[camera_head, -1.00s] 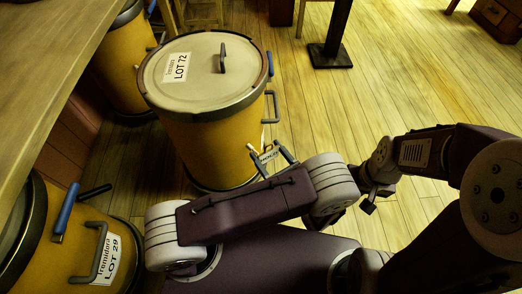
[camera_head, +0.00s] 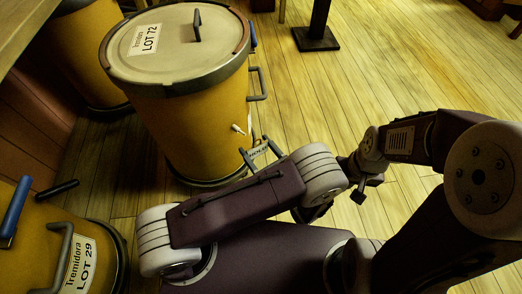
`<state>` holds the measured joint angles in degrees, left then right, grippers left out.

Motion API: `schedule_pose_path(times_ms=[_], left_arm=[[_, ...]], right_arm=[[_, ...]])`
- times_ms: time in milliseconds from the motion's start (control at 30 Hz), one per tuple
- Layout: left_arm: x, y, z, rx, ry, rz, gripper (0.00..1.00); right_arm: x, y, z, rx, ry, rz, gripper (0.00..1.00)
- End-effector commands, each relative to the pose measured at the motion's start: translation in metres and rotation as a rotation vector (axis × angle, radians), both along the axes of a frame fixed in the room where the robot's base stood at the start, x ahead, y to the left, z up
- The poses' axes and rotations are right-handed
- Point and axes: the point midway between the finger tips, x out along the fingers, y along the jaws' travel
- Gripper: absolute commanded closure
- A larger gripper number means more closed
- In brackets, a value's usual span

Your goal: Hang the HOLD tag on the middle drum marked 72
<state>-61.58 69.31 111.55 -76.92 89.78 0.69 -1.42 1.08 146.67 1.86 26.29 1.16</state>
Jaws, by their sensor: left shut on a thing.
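The middle drum (camera_head: 185,120) is yellow with a pale lid, a dark rim and a LOT 72 label. It stands upright at upper centre. A grey side handle (camera_head: 258,84) sticks out on its right, and a small pale peg (camera_head: 238,129) shows lower on its side. My left gripper (camera_head: 259,152) is shut on the pale HOLD tag (camera_head: 257,154), low by the drum's right side, a little below and right of the peg. I cannot tell whether the tag touches the drum. My forearm hides part of the space below. My right gripper cannot be made out.
Another yellow drum (camera_head: 90,55) stands behind at upper left, near a wooden table edge (camera_head: 25,25).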

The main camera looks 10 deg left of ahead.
Motion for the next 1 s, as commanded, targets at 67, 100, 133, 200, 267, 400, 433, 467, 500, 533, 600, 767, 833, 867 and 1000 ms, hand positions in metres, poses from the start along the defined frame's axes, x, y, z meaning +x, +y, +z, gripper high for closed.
schedule_pose_path(times_ms=[67,100,133,200,267,400,433,467,500,533,600,767,833,867,1000], left_arm=[[0.004,0.005,-0.001,0.001,-0.001,0.002,0.69],[0.005,0.008,-0.001,0.001,0.000,0.003,0.69],[0.006,0.010,-0.001,0.001,0.000,0.002,0.69],[0.009,0.014,-0.002,0.001,0.000,0.002,0.69],[0.011,0.018,-0.002,0.000,0.000,0.002,0.69],[0.017,0.026,-0.003,0.001,0.000,0.002,0.69],[0.019,0.028,-0.004,0.001,0.000,0.001,0.69],[0.020,0.030,-0.004,0.001,0.000,0.002,0.69],[0.021,0.032,-0.004,0.000,0.000,0.003,0.69],[0.023,0.034,-0.004,0.000,0.000,0.002,0.69],[0.026,0.038,-0.005,0.000,0.000,0.002,0.69],[0.032,0.048,-0.006,0.000,0.000,0.003,0.69],[0.035,0.052,-0.006,0.000,0.000,0.001,0.69],[0.036,0.053,-0.007,0.000,0.000,0.001,0.69],[0.039,0.058,-0.011,0.000,0.000,0.001,0.69]], right_arm=[[0.000,0.000,-0.001,0.000,0.000,0.000,1.00],[0.000,0.000,-0.002,0.000,0.000,0.000,1.00],[0.000,0.000,-0.002,0.000,0.000,0.000,1.00],[0.000,0.000,-0.003,0.000,0.000,0.000,1.00],[0.000,0.000,-0.003,0.000,0.000,0.000,1.00],[0.000,0.000,-0.005,0.000,0.000,0.000,1.00],[0.000,0.000,-0.006,0.000,0.000,0.000,1.00],[0.000,0.000,-0.006,0.000,0.000,0.000,1.00],[0.000,0.000,-0.007,0.000,0.000,0.000,1.00],[0.000,0.000,-0.007,0.000,0.000,0.000,1.00],[0.000,0.000,-0.008,0.000,0.000,0.000,1.00],[0.000,0.000,-0.010,0.000,0.000,0.000,1.00],[0.000,0.000,-0.011,0.000,0.000,0.000,1.00],[0.000,0.000,-0.010,0.000,0.000,0.000,1.00],[0.000,0.000,-0.011,0.000,0.000,0.000,1.00]])
